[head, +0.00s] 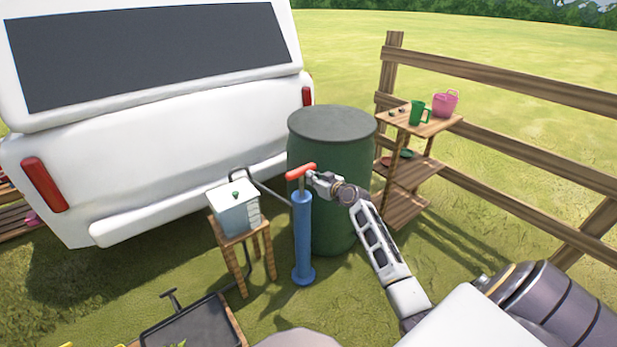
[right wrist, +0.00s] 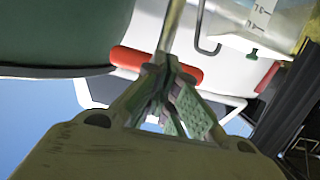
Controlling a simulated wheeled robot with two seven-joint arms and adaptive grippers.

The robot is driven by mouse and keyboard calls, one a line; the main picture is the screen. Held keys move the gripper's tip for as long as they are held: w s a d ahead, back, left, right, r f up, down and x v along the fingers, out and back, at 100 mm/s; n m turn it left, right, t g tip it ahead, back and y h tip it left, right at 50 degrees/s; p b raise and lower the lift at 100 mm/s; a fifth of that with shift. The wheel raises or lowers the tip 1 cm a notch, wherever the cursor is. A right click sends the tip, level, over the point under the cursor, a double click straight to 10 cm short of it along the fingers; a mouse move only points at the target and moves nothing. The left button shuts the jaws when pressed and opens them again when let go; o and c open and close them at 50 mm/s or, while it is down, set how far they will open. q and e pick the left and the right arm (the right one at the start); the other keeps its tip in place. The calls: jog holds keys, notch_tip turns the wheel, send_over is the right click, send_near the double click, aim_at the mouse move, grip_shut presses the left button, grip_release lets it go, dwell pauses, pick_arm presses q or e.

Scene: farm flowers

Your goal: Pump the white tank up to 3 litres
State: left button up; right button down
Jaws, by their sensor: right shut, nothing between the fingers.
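The white tank (head: 235,208) stands upright on a small wooden stool (head: 262,240), with a green knob on top and scale marks on its side. Its level is too small to read. It also shows in the right wrist view (right wrist: 268,22), upside down. The blue pump (head: 303,235) stands on the grass right of the stool, its red T-handle (head: 300,172) a little above the barrel. A dark hose (head: 270,193) links tank and pump. My right gripper (head: 313,178) is at the handle's right side. Its shut fingers (right wrist: 168,95) overlap the handle (right wrist: 130,58) in the wrist view. Contact is unclear. My left gripper is out of view.
A green barrel (head: 330,170) stands close behind the pump. A white vehicle (head: 160,150) fills the back left. A wooden shelf (head: 430,125) with a green jug and pink basket stands right, by a fence. A dark tray (head: 195,325) lies at the front.

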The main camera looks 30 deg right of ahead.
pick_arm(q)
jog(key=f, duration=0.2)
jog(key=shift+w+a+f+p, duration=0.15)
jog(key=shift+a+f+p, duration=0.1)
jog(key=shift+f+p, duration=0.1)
pick_arm(e)
jog(key=v, duration=0.5)
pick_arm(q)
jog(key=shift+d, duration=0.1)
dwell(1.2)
